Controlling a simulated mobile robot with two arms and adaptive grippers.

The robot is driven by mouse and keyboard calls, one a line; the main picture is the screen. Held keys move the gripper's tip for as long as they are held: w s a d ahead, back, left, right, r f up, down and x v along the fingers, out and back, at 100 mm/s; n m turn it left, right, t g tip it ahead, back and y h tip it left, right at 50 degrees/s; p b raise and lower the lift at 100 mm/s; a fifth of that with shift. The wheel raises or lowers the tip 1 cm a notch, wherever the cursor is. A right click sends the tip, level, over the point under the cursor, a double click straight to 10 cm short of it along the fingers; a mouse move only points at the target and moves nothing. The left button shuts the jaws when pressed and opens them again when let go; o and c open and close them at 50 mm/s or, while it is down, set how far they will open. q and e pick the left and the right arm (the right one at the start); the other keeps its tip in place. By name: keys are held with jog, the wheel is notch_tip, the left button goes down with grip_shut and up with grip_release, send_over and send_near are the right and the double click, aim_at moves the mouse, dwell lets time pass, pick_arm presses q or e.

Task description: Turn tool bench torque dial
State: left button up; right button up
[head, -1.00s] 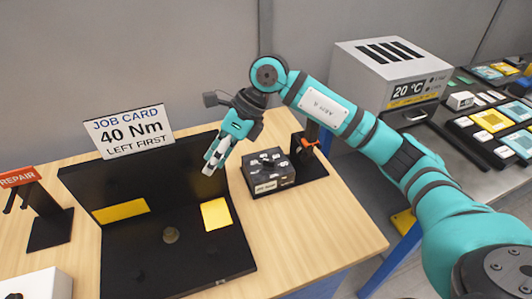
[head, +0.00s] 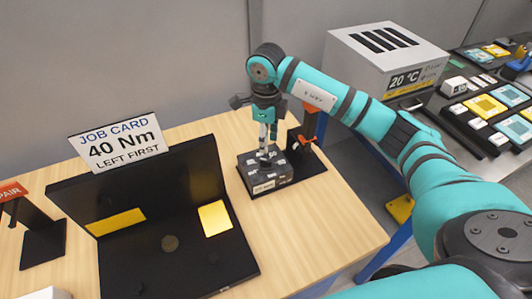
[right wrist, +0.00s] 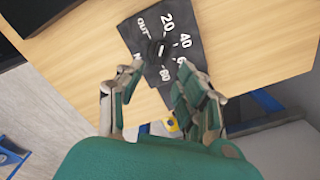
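The torque dial block (head: 262,178) is a dark box on a black base on the wooden bench. In the right wrist view its top face (right wrist: 150,30) shows the marks 20, 40, 60 and 80 around a dark central knob (right wrist: 156,50) with a white line. My right gripper (head: 268,138) points down just over the block. In the right wrist view its two fingers (right wrist: 158,84) are apart, with the knob between and beyond their tips. I cannot tell whether they touch it. A job card (head: 119,142) reads 40 Nm, left first. My left gripper is out of view.
A black stand with yellow patches (head: 214,217) and a small round piece (head: 169,243) lies left of the block. An orange-topped holder (head: 306,140) stands right behind it. A grey 20 °C box (head: 385,65) is at the back right. The bench's front right is clear.

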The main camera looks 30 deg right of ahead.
aim_at(266, 160)
notch_tip(266, 160, down, 6)
jog(key=shift+s+r+p, duration=0.1)
jog(key=shift+s+p, duration=0.05)
jog(key=shift+p, duration=0.6)
jog(key=shift+f, duration=0.8)
jog(key=c, duration=0.3)
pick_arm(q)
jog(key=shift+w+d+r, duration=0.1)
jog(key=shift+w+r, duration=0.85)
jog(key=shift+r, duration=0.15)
pick_arm(e)
grip_shut()
